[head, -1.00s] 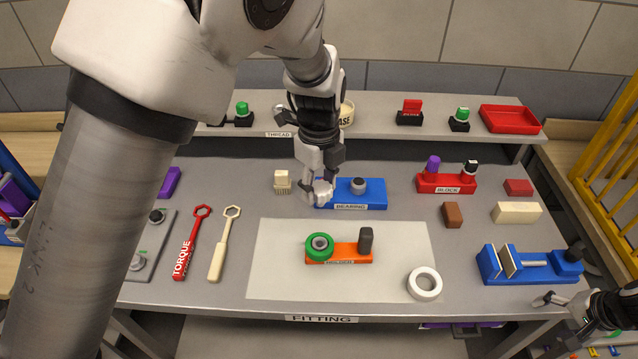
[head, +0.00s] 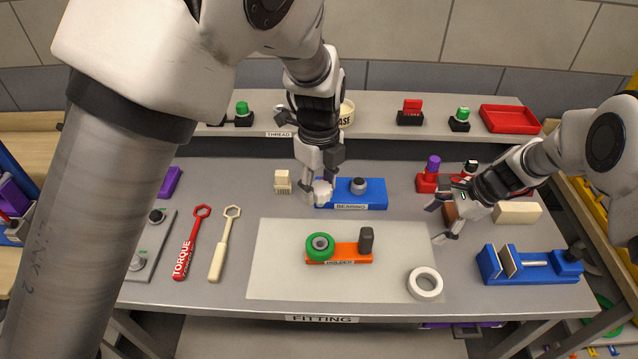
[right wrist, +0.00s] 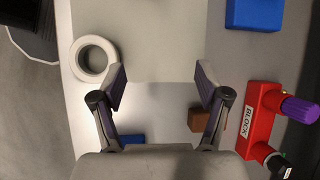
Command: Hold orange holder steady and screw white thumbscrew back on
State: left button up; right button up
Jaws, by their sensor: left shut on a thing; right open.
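The orange holder (head: 345,257) lies on the pale mat (head: 275,280) with a green wheel (head: 319,243) at its left end and a dark grey post (head: 366,240) at its right. My left gripper (head: 322,182) is shut on the white thumbscrew (head: 322,192), at the left end of the blue BEARING block (head: 370,195), behind the holder. My right gripper (head: 437,224) is open and empty, right of the holder, over the mat's right edge; it also shows in the right wrist view (right wrist: 162,80). The holder is not in the right wrist view.
A white ring (head: 425,283) lies at the mat's front right. A blue vise (head: 530,264), a brown block (head: 449,211) and a red BLOCK stand (right wrist: 262,118) are near the right gripper. Wrenches (head: 190,243) lie on the left. The mat's front left is clear.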

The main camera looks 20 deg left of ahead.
pick_arm(q)
jog(key=shift+a, duration=0.1)
jog(key=shift+s, duration=0.1)
pick_arm(e)
jog(key=shift+g, duration=0.7)
jog(key=s+a+f, duration=0.1)
jog(key=a+f, duration=0.2)
jog(key=a, duration=0.1)
jog(key=s+a+f, duration=0.2)
jog(key=a+f, duration=0.1)
jog(key=a, duration=0.1)
jog(key=s+a+f, duration=0.1)
jog(key=a+f, duration=0.2)
jog(key=a, duration=0.1)
jog(key=shift+s+a+f, duration=0.1)
jog(key=shift+s+a, duration=0.15)
jog(key=shift+s, duration=0.1)
jog(key=c, duration=1.2)
jog(key=shift+o, duration=0.7)
jog(key=shift+c, duration=0.9)
